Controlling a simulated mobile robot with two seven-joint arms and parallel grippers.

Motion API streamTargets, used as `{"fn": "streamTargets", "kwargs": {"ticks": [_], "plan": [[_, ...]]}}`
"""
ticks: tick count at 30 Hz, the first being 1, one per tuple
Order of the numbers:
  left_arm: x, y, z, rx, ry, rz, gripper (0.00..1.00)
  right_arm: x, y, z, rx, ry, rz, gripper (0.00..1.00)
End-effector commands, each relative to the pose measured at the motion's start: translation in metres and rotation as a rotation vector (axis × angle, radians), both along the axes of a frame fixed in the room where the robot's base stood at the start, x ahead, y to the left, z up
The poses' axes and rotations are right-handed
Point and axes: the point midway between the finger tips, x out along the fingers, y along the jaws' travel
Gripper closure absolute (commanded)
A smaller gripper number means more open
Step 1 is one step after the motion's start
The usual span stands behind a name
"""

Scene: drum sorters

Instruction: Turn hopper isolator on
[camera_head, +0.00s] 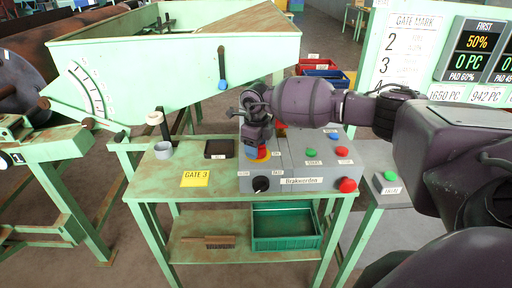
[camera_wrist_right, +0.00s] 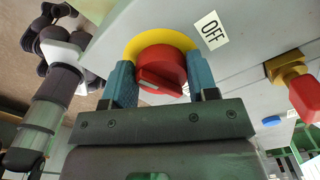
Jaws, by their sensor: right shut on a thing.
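The hopper isolator is a red rotary knob (camera_wrist_right: 160,66) on a yellow ring (camera_wrist_right: 135,46), fixed to the grey control box (camera_head: 318,182). In the head view its yellow ring (camera_head: 262,156) shows just below my right gripper (camera_head: 259,146). My right gripper is shut on the red knob, with one blue finger pad (camera_wrist_right: 121,84) on each side of it in the right wrist view. An OFF label (camera_wrist_right: 210,32) sits beside the ring. The knob's raised grip lies slanted, and a pale mark shows on it. My left gripper is not in the head view.
The box also carries a black selector (camera_head: 261,184), a red button (camera_head: 347,185) and several small buttons. The green hopper (camera_head: 170,65) stands behind.

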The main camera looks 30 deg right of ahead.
Motion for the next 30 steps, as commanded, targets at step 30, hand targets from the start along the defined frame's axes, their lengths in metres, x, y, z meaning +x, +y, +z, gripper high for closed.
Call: {"fn": "streamTargets", "kwargs": {"ticks": [30], "plan": [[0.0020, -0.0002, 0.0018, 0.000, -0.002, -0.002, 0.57, 0.0017, -0.0021, 0.0025, -0.001, -0.004, -0.212, 0.41]]}}
